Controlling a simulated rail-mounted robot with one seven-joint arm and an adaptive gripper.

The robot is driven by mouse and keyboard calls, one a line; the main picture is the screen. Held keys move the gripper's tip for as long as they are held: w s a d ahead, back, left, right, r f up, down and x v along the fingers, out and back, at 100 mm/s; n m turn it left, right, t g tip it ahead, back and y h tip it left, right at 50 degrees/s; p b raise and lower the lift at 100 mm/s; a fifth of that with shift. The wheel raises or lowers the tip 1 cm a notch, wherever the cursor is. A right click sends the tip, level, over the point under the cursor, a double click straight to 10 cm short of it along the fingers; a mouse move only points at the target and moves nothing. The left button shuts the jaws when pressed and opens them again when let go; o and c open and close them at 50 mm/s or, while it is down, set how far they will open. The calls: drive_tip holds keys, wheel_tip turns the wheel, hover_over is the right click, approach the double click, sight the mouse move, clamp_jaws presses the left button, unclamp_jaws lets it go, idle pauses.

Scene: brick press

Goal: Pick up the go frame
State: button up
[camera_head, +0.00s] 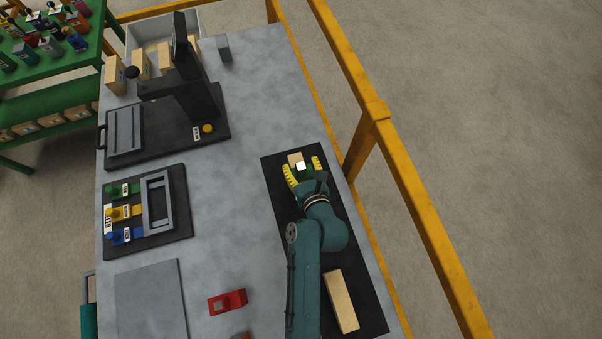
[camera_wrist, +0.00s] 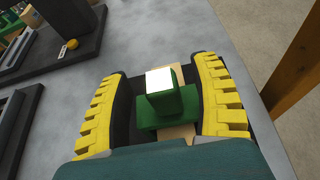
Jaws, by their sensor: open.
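A green piece with a white top, which I take to be the go frame (camera_head: 301,167), sits on or over a tan brick (camera_head: 294,158) on the black mat (camera_head: 276,182). In the wrist view the green piece (camera_wrist: 182,104) has a wide base and an upright block. My gripper (camera_head: 302,164) is open above it. In the wrist view, the yellow ribbed fingers of my gripper (camera_wrist: 158,75) stand on either side of the green piece, with a gap on each side. The palm edge hides the near part of the brick.
Another tan brick (camera_head: 341,301) lies on the mat below my arm. A red piece (camera_head: 227,302) stands left of the mat. A dark board with a grey frame (camera_head: 147,207) and coloured handles, and a black press (camera_head: 190,100), stand further left. A yellow rail (camera_head: 372,110) runs along the right.

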drive_tip(key=shift+c, duration=0.5)
clamp_jaws()
drive_tip(key=shift+r, duration=0.15)
